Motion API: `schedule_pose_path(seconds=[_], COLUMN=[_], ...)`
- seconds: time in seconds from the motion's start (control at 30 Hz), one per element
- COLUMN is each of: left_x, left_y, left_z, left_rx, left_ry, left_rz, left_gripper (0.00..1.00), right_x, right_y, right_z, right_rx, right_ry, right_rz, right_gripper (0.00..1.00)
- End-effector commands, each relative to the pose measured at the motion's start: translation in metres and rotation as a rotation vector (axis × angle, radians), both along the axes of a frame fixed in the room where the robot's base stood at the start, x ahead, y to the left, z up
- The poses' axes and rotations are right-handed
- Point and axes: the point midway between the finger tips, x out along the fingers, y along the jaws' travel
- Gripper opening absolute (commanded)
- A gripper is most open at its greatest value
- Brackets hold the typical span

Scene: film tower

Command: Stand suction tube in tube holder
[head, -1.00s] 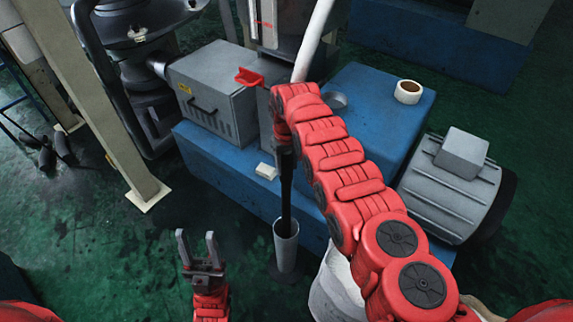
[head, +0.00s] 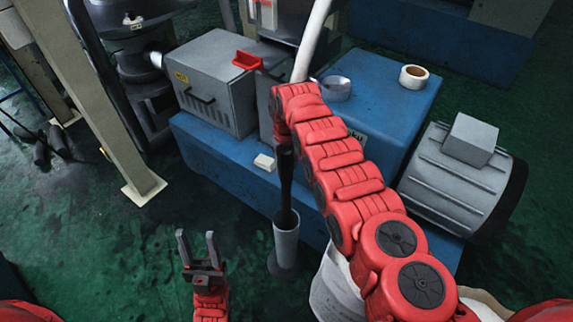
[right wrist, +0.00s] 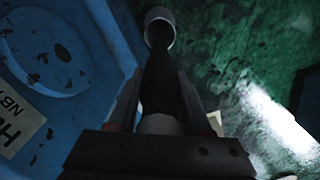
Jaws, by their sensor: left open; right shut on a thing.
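The suction tube (head: 286,185) is a long black tube, close to upright. My right gripper (right wrist: 160,100) is shut on its upper part; in the head view my red right arm largely hides this gripper. The tube holder (head: 286,246) is a slim grey cylinder standing upright on the floor. The tube's lower end is inside the holder's open mouth; how deep it reaches is hidden. In the right wrist view the tube (right wrist: 160,75) runs away from the fingers to the pale holder rim (right wrist: 159,15). My left gripper (head: 199,250) is open and empty, left of the holder.
A blue machine base (head: 225,160) stands just behind the holder, with a grey box (head: 215,85) and a tape roll (head: 413,77) on top. A white bucket (head: 335,290) stands close to the right of the holder. The green floor at left is mostly clear.

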Motion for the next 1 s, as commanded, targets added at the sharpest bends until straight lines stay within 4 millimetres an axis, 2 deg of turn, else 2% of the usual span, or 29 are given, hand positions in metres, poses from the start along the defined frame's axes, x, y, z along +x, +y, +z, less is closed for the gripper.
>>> schedule_pose_path(seconds=[0.13, 0.17, 0.33, 0.7, 0.87, 1.0], left_x=[0.000, 0.000, 0.000, 0.000, 0.000, 0.000], left_y=[0.000, 0.000, 0.000, 0.000, 0.000, 0.000], left_z=[0.001, 0.001, 0.001, 0.003, 0.016, 0.012], left_rx=[0.000, 0.000, 0.000, 0.000, 0.000, 0.000], left_ry=[0.000, 0.000, 0.000, 0.000, 0.000, 0.000], left_rz=[0.000, 0.000, 0.000, 0.000, 0.000, 0.000], left_gripper=[0.50, 0.50, 0.50, 0.50, 0.50, 0.50], right_x=[0.001, 0.001, 0.000, 0.001, 0.002, 0.002], right_y=[0.000, 0.000, 0.000, -0.001, -0.002, 0.000], right_z=[0.002, 0.001, 0.001, 0.006, 0.033, 0.065], right_rx=[0.001, 0.001, 0.000, 0.000, 0.002, 0.003], right_ry=[-0.002, -0.002, -0.001, -0.001, -0.004, -0.008], right_rz=[0.000, 0.000, 0.000, -0.002, -0.003, -0.002], right_gripper=[0.00, 0.53, 0.83, 0.84, 0.84, 0.84])
